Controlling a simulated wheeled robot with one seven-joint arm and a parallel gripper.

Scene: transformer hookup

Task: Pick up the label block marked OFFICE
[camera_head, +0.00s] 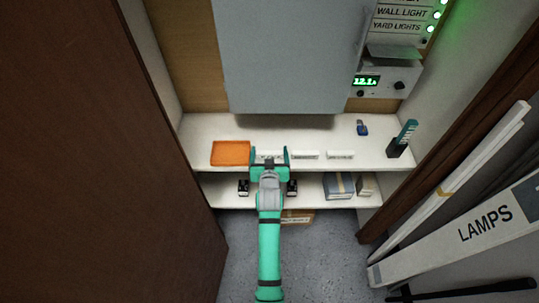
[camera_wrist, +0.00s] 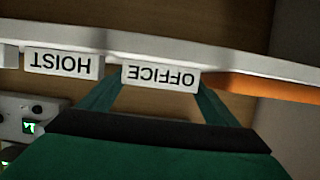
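The OFFICE label block (camera_wrist: 161,77) is white with black letters, upside down in the wrist view. It stands on the upper shelf, in line with the HOIST block (camera_wrist: 61,63) beside it. My gripper (camera_wrist: 161,88) is at the block, with one green finger at each end of it. The fingers are spread wide around the block; any thin gap at its ends is too small to make out. In the head view my gripper (camera_head: 270,157) reaches the shelf front at the leftmost white block, which the gripper partly hides.
An orange tray (camera_head: 230,153) lies close to the left of my gripper. Other white label blocks (camera_head: 305,155) stand to the right on the upper shelf (camera_head: 215,125). A dark holder with a green item (camera_head: 402,140) is at the right end. A grey panel (camera_head: 285,60) hangs above.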

